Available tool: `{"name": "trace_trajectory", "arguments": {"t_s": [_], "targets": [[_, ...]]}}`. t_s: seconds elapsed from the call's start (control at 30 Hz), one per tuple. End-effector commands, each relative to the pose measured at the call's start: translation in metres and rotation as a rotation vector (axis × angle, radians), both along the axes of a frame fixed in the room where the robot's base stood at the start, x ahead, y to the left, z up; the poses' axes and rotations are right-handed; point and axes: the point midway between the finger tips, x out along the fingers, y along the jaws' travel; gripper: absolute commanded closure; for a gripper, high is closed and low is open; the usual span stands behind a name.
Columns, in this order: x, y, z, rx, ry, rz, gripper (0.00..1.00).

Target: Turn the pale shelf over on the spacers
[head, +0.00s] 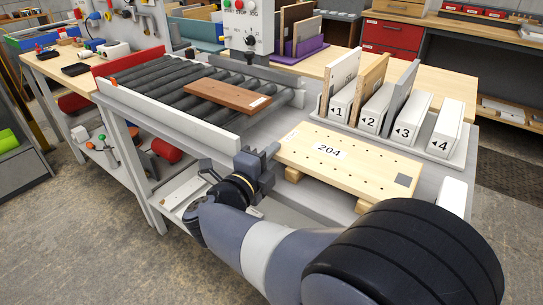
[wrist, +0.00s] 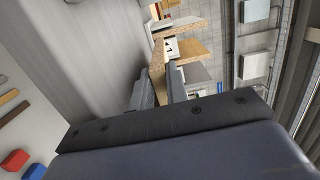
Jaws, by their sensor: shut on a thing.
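The pale shelf (head: 345,165) is a light wooden board with a "204" label, rows of small holes and a dark grey square at its near right corner. It lies flat on two wooden spacers, one under the left part (head: 293,174) and one under the right part (head: 364,206). My gripper (head: 272,157) is at the shelf's left end and is shut on that edge. In the wrist view, the shelf (wrist: 157,76) shows edge-on between the jaws. The underside of the shelf is hidden.
A rack (head: 450,155) with slots numbered 1 to 4 stands behind the shelf, with upright boards in it. A brown board (head: 228,95) lies on the roller conveyor (head: 180,85) at left. A white block (head: 454,195) sits right of the shelf.

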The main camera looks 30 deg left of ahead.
Motion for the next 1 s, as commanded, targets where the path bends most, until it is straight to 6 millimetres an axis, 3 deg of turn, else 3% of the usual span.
{"name": "trace_trajectory", "arguments": {"t_s": [0.13, 0.17, 0.43, 1.0], "targets": [[0.0, 0.0, 0.0016, -0.001, -0.003, 0.0, 1.0], [0.0, 0.0, 0.0016, -0.001, -0.003, 0.0, 0.83], [0.0001, 0.0, 0.0009, 0.0, -0.001, 0.0, 0.61], [0.0001, 0.0, 0.0, 0.001, 0.001, 0.0, 0.58]]}}
